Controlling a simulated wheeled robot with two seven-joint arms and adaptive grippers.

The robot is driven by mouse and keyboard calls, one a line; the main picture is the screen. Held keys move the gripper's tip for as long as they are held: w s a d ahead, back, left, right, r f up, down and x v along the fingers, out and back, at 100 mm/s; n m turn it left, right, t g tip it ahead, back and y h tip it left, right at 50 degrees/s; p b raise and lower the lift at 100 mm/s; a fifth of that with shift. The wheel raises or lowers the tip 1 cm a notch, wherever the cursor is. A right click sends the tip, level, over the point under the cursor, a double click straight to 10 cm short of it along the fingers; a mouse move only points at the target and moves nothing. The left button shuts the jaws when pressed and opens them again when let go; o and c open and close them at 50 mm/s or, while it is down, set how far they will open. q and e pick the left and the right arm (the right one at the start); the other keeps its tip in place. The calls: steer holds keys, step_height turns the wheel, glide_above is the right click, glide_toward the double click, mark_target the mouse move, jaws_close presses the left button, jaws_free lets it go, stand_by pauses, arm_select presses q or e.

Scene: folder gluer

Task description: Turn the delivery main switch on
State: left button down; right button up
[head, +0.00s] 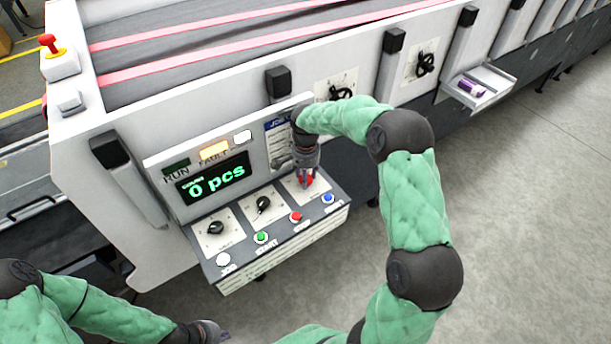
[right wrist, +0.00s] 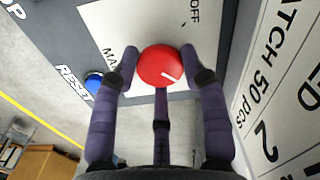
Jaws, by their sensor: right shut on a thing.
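The delivery main switch is a round red knob (right wrist: 160,65) with a white mark, on a white plate (right wrist: 125,25) lettered "OFF" and partly hidden "MA…". In the right wrist view the mark lies toward the knob's lower right. My right gripper (right wrist: 160,75) is shut on the knob, with its purple fingers around it. In the head view my right gripper (head: 305,178) reaches down over the red knob at the right end of the control panel (head: 235,235). My left gripper (head: 212,330) is at the bottom edge, mostly cut off, away from the panel.
The panel carries two black knobs, a green START button (head: 261,238), a red STOP button (head: 295,216), a blue RESET button (head: 328,198) and a white JOG button (head: 223,259). The display (head: 213,180) above reads "0 pcs". Open floor (head: 530,230) lies right.

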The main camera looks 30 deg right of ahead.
steer(key=o, duration=1.1)
steer(key=shift+o, duration=0.2)
step_height(320, 180, up, 12)
